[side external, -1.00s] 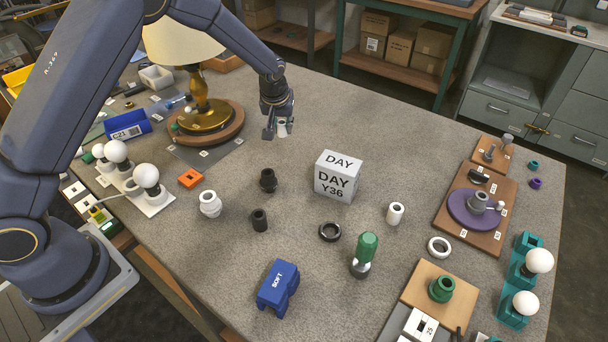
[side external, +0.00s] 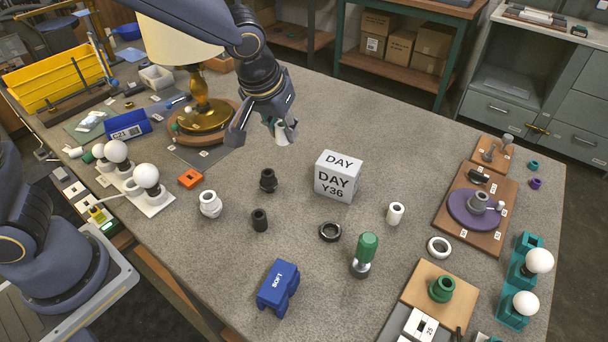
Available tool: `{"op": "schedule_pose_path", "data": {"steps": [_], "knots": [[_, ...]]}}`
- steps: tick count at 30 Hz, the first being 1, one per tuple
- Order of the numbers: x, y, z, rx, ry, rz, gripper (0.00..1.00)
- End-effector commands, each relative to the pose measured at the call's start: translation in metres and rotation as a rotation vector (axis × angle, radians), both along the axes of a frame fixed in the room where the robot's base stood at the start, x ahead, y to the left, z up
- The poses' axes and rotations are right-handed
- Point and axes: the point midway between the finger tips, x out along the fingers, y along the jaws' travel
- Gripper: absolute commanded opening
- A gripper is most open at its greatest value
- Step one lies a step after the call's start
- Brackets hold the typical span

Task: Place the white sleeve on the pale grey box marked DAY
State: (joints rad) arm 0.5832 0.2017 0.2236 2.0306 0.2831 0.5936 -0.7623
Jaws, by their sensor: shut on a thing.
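My gripper (side external: 283,126) is shut on a white sleeve (side external: 282,135), held up behind and to the left of the box. The fingers hide part of the sleeve, and its exact height above the table is hard to tell. The pale grey box marked DAY (side external: 337,178) stands on the table near the middle, with DAY on top and DAY Y36 on its front. Its top is bare, and the sleeve is apart from it. Another white hollow cylinder (side external: 395,213) stands on the table to the right of the box.
Two dark sockets (side external: 268,180) (side external: 259,219) and a white ribbed socket (side external: 210,204) stand left of the box. A black ring (side external: 330,232) and a green-handled tool (side external: 364,253) are in front. A lamp (side external: 203,110) stands behind left. Table behind the box's right is clear.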

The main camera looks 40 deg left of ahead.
Motion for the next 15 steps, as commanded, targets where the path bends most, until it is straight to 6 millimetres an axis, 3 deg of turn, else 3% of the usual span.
{"op": "schedule_pose_path", "data": {"steps": [5, 15], "knots": [[0.004, -0.022, 0.01, 0.003, 0.001, -0.049, 0.04], [0.087, -0.044, -0.03, 0.002, 0.003, -0.05, 0.04]]}}
